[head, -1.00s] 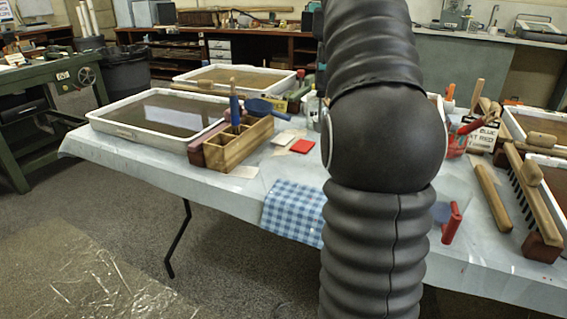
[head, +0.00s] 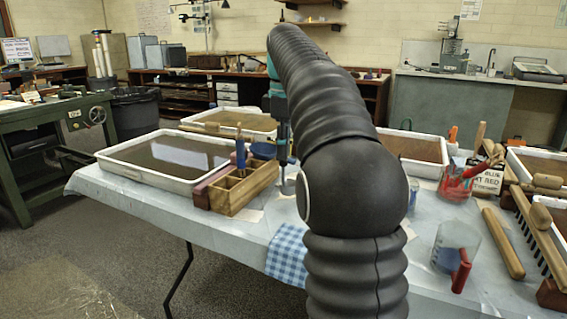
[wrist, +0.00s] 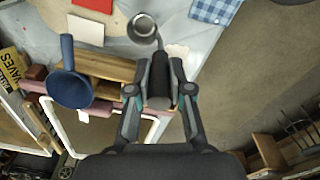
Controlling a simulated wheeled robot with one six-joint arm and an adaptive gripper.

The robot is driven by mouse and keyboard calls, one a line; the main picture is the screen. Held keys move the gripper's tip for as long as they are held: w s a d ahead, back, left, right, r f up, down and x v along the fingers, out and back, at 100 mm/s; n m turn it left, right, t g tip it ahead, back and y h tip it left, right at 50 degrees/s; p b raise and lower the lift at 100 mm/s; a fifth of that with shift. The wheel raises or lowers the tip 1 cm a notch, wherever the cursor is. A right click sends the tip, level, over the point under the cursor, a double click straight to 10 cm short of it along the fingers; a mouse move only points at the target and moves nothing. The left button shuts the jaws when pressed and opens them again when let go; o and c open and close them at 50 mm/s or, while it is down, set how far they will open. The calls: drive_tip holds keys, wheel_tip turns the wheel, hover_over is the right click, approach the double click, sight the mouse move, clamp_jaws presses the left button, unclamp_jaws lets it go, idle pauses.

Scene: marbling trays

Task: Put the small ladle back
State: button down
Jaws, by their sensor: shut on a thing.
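My gripper (wrist: 160,97) is shut on the dark handle (wrist: 160,75) of the small ladle, in the wrist view. The ladle's round metal bowl (wrist: 142,27) points away from my gripper, over the pale table cover. In the head view the bowl (head: 288,186) hangs low, just right of the wooden caddy (head: 232,197). The caddy (wrist: 112,68) is left of my gripper in the wrist view. My arm hides part of my gripper in the head view.
A blue funnel-shaped piece (wrist: 70,88) and a blue-handled tool (head: 240,153) are at the caddy. A white-rimmed tray (head: 120,167) lies left of it. A checked cloth (head: 287,256) hangs over the front edge. A clear jug (head: 452,248) stands right of my arm.

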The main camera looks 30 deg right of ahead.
sight(283, 163)
drive_tip(key=shift+f+b, duration=0.4)
drive_tip(key=shift+f, duration=1.5)
drive_tip(key=c, duration=1.1)
unclamp_jaws()
drive_tip(key=shift+o, duration=0.2)
wheel_tip(283, 163, up, 8)
drive_tip(key=shift+s+d+f+p, duration=0.1)
drive_tip(key=shift+f+p, duration=0.1)
drive_tip(key=shift+p, duration=0.3)
drive_tip(key=shift+s+a+r, duration=0.1)
drive_tip(key=shift+s+a, duration=0.2)
drive_tip(key=s+a+f+m+t, duration=0.2)
drive_tip(key=s+a+f+m, duration=0.3)
drive_tip(key=s+f, duration=0.6)
drive_tip(key=s+a+f+m+t, duration=0.3)
drive_tip(key=s+a+f+m, duration=0.3)
drive_tip(key=s+a+f, duration=0.3)
drive_tip(key=s+f, duration=0.3)
drive_tip(key=s, duration=0.2)
drive_tip(key=shift+s, duration=0.35)
